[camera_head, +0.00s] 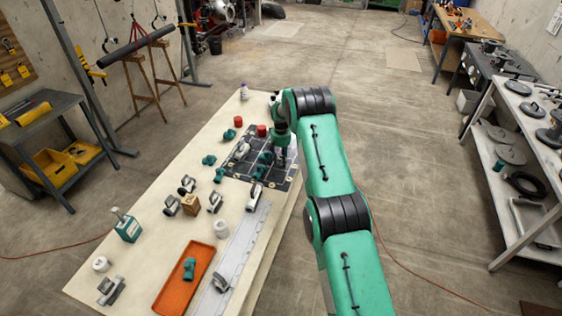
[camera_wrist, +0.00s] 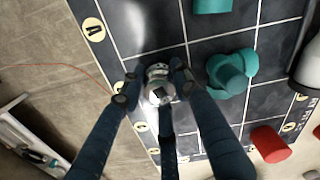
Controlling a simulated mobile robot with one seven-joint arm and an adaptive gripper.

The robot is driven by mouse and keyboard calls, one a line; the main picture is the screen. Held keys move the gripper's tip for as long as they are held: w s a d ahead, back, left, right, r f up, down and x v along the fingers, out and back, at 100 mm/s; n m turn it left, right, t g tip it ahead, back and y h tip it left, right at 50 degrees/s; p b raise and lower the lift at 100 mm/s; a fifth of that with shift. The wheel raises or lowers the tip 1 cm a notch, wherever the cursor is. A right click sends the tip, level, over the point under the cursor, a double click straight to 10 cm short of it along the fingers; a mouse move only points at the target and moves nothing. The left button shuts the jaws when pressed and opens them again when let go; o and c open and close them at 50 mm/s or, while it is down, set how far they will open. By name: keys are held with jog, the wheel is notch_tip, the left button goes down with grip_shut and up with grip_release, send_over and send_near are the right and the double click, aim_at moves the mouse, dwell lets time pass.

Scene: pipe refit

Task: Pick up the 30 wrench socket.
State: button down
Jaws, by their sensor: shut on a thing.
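The wrench socket (camera_wrist: 157,73) is a small silver-grey cylinder in the wrist view, with its open end facing the camera. My gripper (camera_wrist: 158,90) is shut on it, with dark fingertips around its sides. The socket is over the dark gridded mat (camera_wrist: 283,38), near the mat's lettered edge. I cannot tell whether it still touches the mat, and no size mark on it is legible. In the head view my gripper (camera_head: 282,160) points down at the right side of the mat, and the socket is hidden there.
Teal pipe fittings (camera_wrist: 232,70) and a red cap (camera_wrist: 270,143) stand close beside my gripper. The pale table (camera_head: 150,200) holds several more fittings and an orange tray (camera_head: 174,292). Shelves (camera_head: 505,180) stand at the right, with open floor between.

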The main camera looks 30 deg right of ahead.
aim_at(281, 158)
jog(key=shift+r, duration=1.4)
jog(key=shift+s+r, duration=0.1)
jog(key=shift+r, duration=0.3)
jog(key=s+a, duration=0.1)
jog(key=s, duration=0.4)
jog(key=s+a+r, duration=0.1)
jog(key=s+a, duration=0.1)
jog(key=s, duration=0.3)
jog(key=s+a, duration=0.1)
jog(key=s, duration=0.4)
jog(key=shift+a+r+p, duration=0.15)
jog(key=shift+a+p, duration=0.05)
jog(key=shift+p, duration=0.1)
jog(key=shift+s, duration=0.1)
